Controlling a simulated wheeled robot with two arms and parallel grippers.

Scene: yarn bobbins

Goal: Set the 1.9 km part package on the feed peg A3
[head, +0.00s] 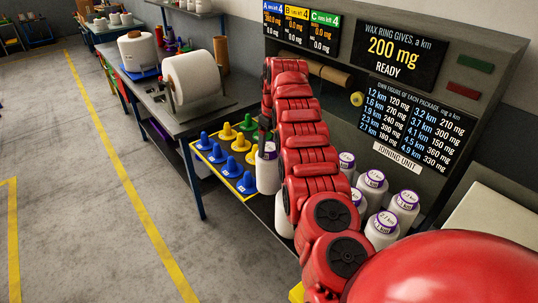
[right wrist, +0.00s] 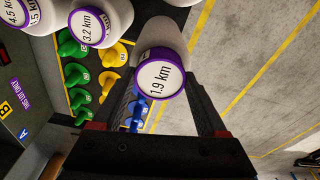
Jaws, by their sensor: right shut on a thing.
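The 1.9 km package (right wrist: 160,78) is a white bobbin with a purple-rimmed label. My right gripper (right wrist: 163,108) is shut on it. In the head view the package (head: 267,176) hangs at the right edge of the peg board, beside the blue pegs, partly hidden by my red arm. The blue pegs (head: 232,167) stand in a row along the board's near-left side and look empty. A few blue pegs (right wrist: 138,112) show behind the package in the right wrist view. I cannot read which one is A3. My left gripper is not in view.
Yellow pegs (head: 239,142) and green pegs (right wrist: 72,75) stand beside the blue row. Several white packages (head: 373,185) stand right of my arm; one reads 3.2 km (right wrist: 88,26). A big white roll (head: 193,77) sits on the bench behind. The floor at left is clear.

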